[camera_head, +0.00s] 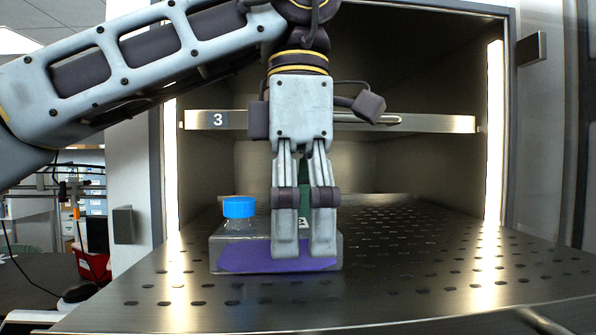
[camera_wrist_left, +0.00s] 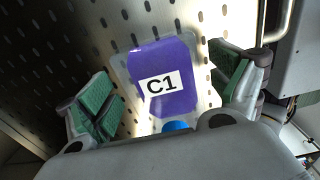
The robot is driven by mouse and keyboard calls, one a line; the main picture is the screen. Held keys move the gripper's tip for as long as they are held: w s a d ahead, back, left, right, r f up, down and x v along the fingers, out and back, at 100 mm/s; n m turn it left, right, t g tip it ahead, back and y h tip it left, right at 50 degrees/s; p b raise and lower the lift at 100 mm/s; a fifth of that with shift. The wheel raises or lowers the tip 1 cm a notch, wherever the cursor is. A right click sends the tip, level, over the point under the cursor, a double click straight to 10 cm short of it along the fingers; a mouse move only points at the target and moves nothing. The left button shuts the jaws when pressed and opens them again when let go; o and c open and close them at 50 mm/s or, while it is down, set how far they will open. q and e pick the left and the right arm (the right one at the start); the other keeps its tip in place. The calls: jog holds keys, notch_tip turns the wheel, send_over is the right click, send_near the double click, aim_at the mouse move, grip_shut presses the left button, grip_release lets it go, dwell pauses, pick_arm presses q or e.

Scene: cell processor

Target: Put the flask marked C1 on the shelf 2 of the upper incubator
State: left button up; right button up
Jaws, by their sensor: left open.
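The flask marked C1 (camera_head: 226,252) is a clear box with purple contents and a blue cap. It lies flat on a perforated metal shelf (camera_head: 400,270) inside the open incubator, near the shelf's front left. In the left wrist view the flask (camera_wrist_left: 165,85) shows its C1 label and blue cap. My left gripper (camera_head: 304,250) hangs in front of the flask's right part in the head view. Its green-padded fingers (camera_wrist_left: 165,95) are open, one on each side of the flask with gaps. The shelf's own number is not visible. My right gripper is not in view.
A shelf marked 3 (camera_head: 440,123) spans the incubator above the flask. Lit strips line the side walls (camera_head: 494,130). The perforated shelf is clear to the right. At the lower left is a dark bench with lab items beyond.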

pick_arm(q)
jog(key=shift+r, duration=3.65)
